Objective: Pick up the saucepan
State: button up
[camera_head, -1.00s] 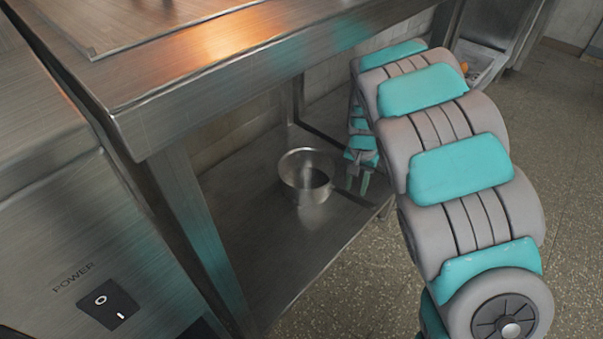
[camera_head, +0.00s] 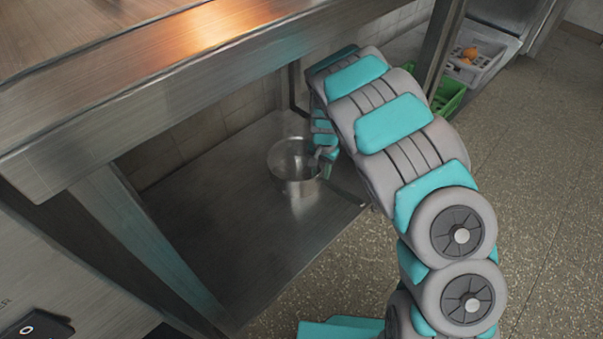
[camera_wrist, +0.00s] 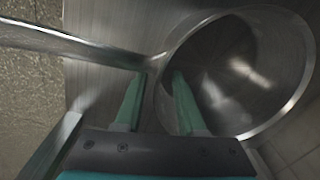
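The metal saucepan (camera_head: 290,185) stands upright on the lower shelf of the steel table, and its long handle (camera_head: 346,194) points to the lower right. My gripper (camera_head: 323,156) is at the pan's right rim, partly hidden behind my arm. In the wrist view the open saucepan (camera_wrist: 290,100) fills the right side, and its handle (camera_wrist: 70,42) runs left. There my gripper (camera_wrist: 158,80) is open. One finger is outside the pan below the handle, the other over its inside, with the pan's wall between them. Contact cannot be told.
The table's thick top (camera_head: 200,98) overhangs the shelf, and a front leg (camera_head: 150,245) stands at the left. The shelf (camera_head: 220,235) is bare around the pan. A green crate (camera_head: 450,95) and a grey crate with orange items (camera_head: 485,62) are at the upper right.

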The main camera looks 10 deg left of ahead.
aim_at(318, 187)
notch_tip(318, 187, down, 3)
jog(key=shift+a+f, duration=0.1)
grip_shut()
dwell(1.4)
